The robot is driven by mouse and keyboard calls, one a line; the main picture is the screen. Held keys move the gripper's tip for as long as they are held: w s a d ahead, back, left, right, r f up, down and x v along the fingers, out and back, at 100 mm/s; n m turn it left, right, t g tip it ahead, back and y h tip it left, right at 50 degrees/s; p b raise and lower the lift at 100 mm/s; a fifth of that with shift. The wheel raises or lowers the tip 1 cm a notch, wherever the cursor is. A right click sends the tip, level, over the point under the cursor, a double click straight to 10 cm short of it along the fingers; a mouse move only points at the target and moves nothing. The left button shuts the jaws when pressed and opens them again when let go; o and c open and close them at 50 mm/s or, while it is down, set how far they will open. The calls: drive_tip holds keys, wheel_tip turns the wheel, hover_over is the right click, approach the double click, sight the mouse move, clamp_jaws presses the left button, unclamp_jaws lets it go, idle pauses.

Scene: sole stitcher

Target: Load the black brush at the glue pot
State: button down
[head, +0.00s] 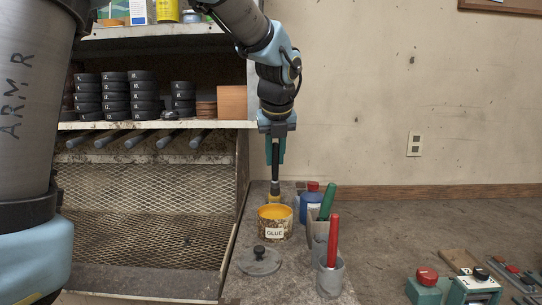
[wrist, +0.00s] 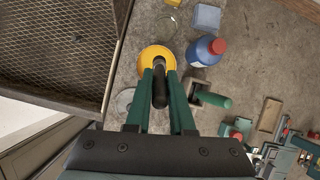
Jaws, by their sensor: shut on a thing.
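My gripper (head: 275,158) is shut on the black brush (head: 275,178), which hangs upright with its handle between the green fingers. The brush's lower end has a yellowish tip and appears at the back of the glue pot's mouth in the head view. I cannot tell whether it touches the glue. The glue pot (head: 275,227) is a round, open, labelled pot with yellow glue inside. In the wrist view the pot (wrist: 146,57) is straight beyond the fingers (wrist: 160,75), and the black handle (wrist: 160,92) runs between them.
The pot's lid (head: 259,261) with a black knob lies in front. A red handle (head: 333,240) and a green handle (head: 327,203) stand in grey holders at the right. A blue bottle (wrist: 207,51) with a red cap is close by. A mesh-fronted rack (head: 150,200) stands left.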

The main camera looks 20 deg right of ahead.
sight(274, 190)
drive_tip(key=shift+f+b, duration=2.7)
drive_tip(key=shift+f, duration=0.25)
drive_tip(key=shift+a+f, duration=0.1)
drive_tip(key=shift+f, duration=0.6)
idle(0.5)
wheel_tip(274, 190, up, 7)
drive_tip(key=p, duration=0.7)
drive_tip(key=shift+r+p, duration=0.2)
drive_tip(key=shift+p, duration=0.15)
drive_tip(key=shift+f, duration=0.1)
